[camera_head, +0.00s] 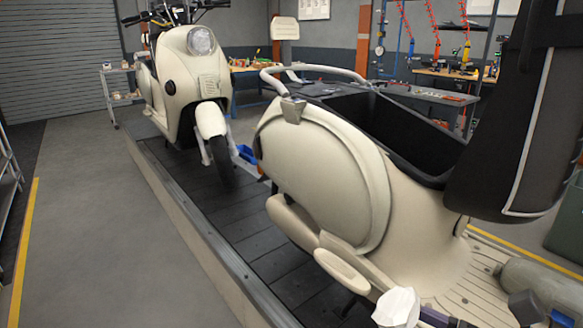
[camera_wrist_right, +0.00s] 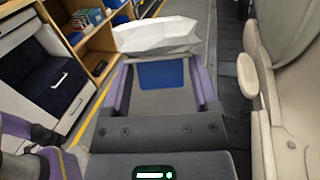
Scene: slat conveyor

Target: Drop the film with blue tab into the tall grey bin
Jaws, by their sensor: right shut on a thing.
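The film is a crumpled white sheet (camera_head: 397,307) at the bottom of the head view. In the right wrist view the film (camera_wrist_right: 158,36) sticks out beyond the fingertips, and its blue tab (camera_wrist_right: 162,73) lies between the purple-edged fingers. My right gripper (camera_wrist_right: 160,76) is shut on the film at the tab; in the head view it (camera_head: 424,314) is partly cut off by the bottom edge. The film is held up beside the near scooter. I cannot make out the tall grey bin in either view. My left gripper is not in view.
A cream scooter (camera_head: 325,180) with its dark storage well (camera_head: 400,135) open stands close on the slat conveyor (camera_head: 275,285). Another scooter (camera_head: 190,85) stands farther back. Floor (camera_head: 95,225) left of the conveyor is clear.

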